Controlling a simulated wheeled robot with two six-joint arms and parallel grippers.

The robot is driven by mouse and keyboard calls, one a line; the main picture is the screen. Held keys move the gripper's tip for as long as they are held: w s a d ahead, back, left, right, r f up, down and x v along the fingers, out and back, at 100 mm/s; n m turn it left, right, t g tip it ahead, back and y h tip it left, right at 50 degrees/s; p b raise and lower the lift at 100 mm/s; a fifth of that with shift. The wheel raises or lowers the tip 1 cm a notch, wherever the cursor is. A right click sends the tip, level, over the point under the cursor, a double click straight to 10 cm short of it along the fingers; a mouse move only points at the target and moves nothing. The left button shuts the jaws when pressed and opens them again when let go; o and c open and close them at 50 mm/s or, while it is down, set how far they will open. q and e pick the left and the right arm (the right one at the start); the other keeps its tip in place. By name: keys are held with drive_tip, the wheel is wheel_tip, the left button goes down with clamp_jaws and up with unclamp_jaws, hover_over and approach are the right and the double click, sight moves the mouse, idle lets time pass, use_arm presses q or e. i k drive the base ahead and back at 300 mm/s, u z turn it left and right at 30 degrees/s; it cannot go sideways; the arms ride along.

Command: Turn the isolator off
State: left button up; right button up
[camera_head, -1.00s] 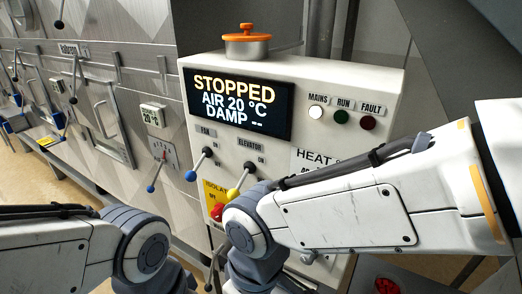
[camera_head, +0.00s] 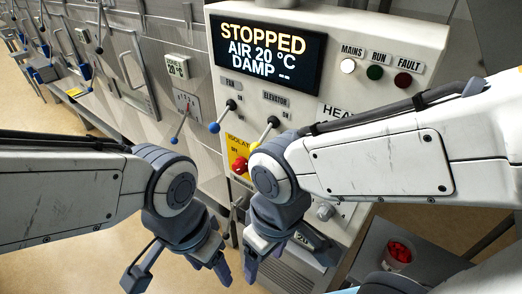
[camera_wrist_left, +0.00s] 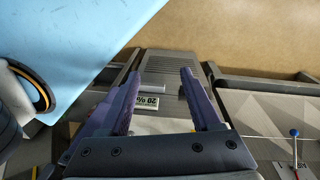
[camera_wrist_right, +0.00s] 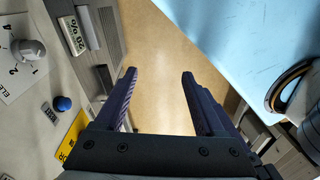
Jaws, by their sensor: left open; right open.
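The isolator is a red handle (camera_head: 240,165) on a yellow plate (camera_head: 236,143) at the lower left of the control panel. The right arm's wrist partly covers the plate, and the handle's exact setting is too small to read. My right gripper (camera_head: 287,262) is open and empty, below and right of the handle, apart from it. My left gripper (camera_head: 180,268) is open and empty, below and left of the handle. Both show open jaws with nothing between them in the left wrist view (camera_wrist_left: 160,74) and right wrist view (camera_wrist_right: 158,75). A yellow plate (camera_wrist_right: 72,140) lies left of the right gripper.
The panel display (camera_head: 265,53) reads STOPPED. The fan lever (camera_head: 222,116) and elevator lever (camera_head: 264,134) stand just above the isolator. A grey knob (camera_wrist_right: 28,50) and a blue ball (camera_wrist_right: 62,103) are on the panel. A red-topped container (camera_head: 398,252) is at the lower right. Floor is open at lower left.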

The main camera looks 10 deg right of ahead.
sight(240, 165)
drive_tip(key=u, duration=2.3)
drive_tip(key=k, duration=0.8)
drive_tip(key=z, duration=0.95)
drive_tip(key=i, duration=0.45)
